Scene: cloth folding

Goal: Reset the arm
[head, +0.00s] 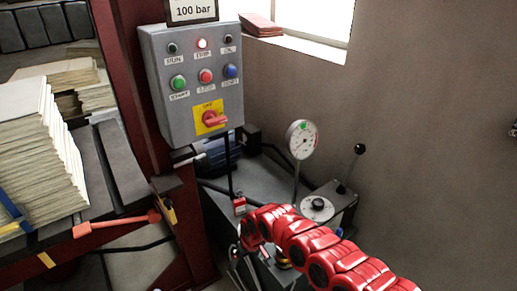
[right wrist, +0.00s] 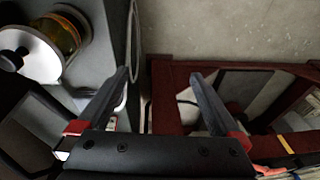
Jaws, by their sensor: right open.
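My right arm comes in from the lower right of the head view as a red, jointed arm, ending near the grey hydraulic unit (head: 265,190). My right gripper (right wrist: 160,75) shows in the right wrist view with two dark fingers spread wide apart. It is open and nothing is between the fingers. In the head view the fingers are hard to make out at the arm's end. My left arm and gripper are not in view. No cloth is seen.
A grey control box (head: 193,85) is on a red post. Right of it are a dial gauge (head: 301,139) and a black-knobbed lever (head: 352,170). At left are a paper stack (head: 35,140) and an orange handle (head: 112,222).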

